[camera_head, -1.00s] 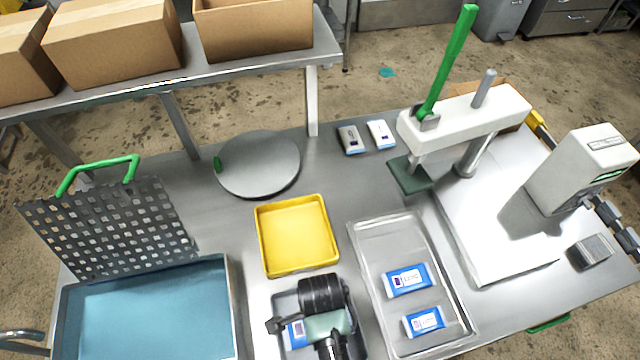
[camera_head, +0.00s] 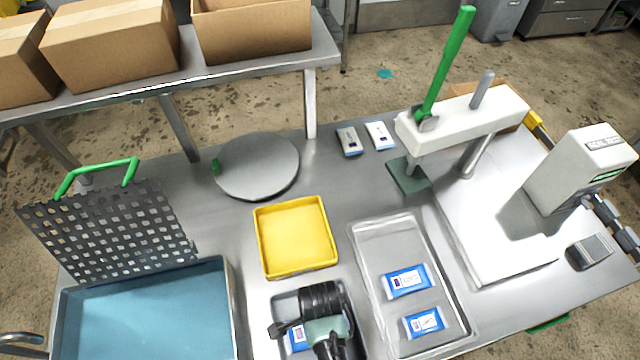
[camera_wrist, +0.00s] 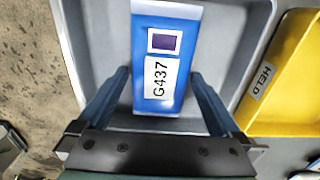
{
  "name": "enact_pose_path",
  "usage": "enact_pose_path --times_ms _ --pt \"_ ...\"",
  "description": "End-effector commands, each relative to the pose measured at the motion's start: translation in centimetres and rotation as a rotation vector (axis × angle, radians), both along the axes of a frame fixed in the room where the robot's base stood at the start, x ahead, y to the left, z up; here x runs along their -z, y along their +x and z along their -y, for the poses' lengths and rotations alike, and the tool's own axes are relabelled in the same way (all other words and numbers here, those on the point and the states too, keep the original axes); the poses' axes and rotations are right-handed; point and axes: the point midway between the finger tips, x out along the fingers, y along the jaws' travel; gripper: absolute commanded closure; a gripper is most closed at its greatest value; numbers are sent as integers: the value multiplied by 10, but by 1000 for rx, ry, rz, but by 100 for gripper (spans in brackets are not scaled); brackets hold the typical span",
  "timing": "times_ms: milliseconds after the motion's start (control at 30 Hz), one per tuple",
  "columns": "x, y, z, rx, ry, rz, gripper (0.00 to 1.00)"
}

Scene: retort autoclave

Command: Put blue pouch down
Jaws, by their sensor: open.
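A blue pouch with a white label reading G437 (camera_wrist: 165,60) lies flat in a grey tray (camera_wrist: 85,20) in the wrist view. In the head view the pouch (camera_head: 297,338) shows only partly, beside my arm, in the same tray (camera_head: 282,299). My gripper (camera_wrist: 160,76) is open above the pouch, one finger on each side, with visible gaps between fingers and pouch. In the head view my wrist hides much of the tray and the fingers are hard to make out.
A yellow tray (camera_head: 263,240) labelled HELD adjoins the grey tray. A metal tray (camera_head: 362,240) at right holds two blue pouches (camera_head: 407,281). Two more pouches (camera_head: 349,141) lie behind, near the press with the green lever (camera_head: 445,65). A blue basin (camera_head: 145,315) stands at left.

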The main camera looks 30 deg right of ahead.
Motion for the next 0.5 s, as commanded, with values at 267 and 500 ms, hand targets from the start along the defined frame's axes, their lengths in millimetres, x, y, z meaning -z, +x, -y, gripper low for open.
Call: enact_pose_path --times_ms 267,500 --pt "-37 1 0 0 -1 5 0" --pt "-88 1 1 0 -2 6 0"
